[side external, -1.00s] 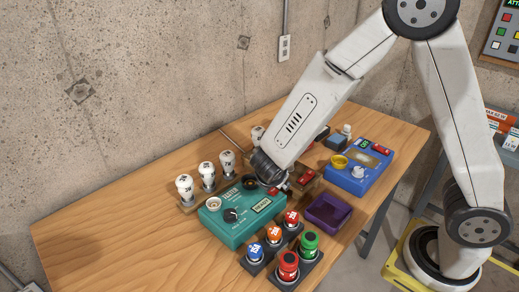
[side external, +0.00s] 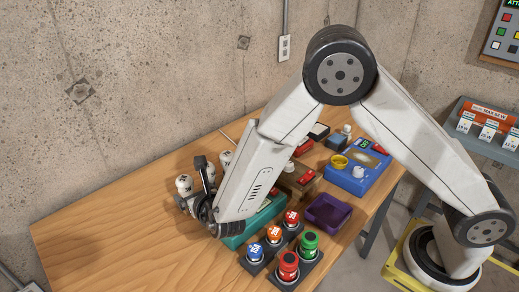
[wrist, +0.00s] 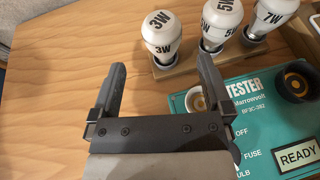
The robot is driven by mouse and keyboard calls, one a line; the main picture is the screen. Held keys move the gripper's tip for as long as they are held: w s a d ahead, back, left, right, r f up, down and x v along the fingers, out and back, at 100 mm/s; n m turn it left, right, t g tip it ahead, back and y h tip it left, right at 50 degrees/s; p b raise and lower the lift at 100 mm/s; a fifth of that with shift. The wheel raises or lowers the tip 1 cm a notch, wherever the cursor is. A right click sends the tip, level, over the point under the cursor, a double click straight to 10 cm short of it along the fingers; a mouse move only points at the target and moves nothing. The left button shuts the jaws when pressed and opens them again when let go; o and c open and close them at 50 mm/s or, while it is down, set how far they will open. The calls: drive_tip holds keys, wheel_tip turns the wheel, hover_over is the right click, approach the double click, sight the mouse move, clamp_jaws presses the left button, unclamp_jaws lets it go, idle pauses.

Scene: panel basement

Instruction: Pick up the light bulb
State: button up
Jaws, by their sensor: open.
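Several white light bulbs stand upright in a wooden rack (wrist: 180,68) behind the teal tester (wrist: 262,120). In the wrist view the 3W bulb (wrist: 161,30) is at the left end, then the 5W bulb (wrist: 222,14) and the 7W bulb (wrist: 268,14). The 3W bulb also shows in the side view (side external: 184,184), left of my gripper. My gripper (wrist: 160,68) is open and empty, its two dark fingers pointing toward the 3W bulb, which appears between and beyond the tips. In the side view my arm hides most of the tester and part of the rack.
A purple tray (side external: 328,211) and a blue device (side external: 357,172) are to the right. The left part of the wooden bench (side external: 110,230) is clear.

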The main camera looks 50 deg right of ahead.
sight(188, 187)
drive_tip(key=shift+w, duration=0.15)
drive_tip(key=shift+x, duration=1.15)
drive_tip(key=shift+w+d+f, duration=0.1)
drive_tip(key=shift+x, duration=2.45)
drive_tip(key=shift+f, duration=0.1)
drive_tip(key=shift+c, duration=0.2)
drive_tip(key=c, duration=1.2)
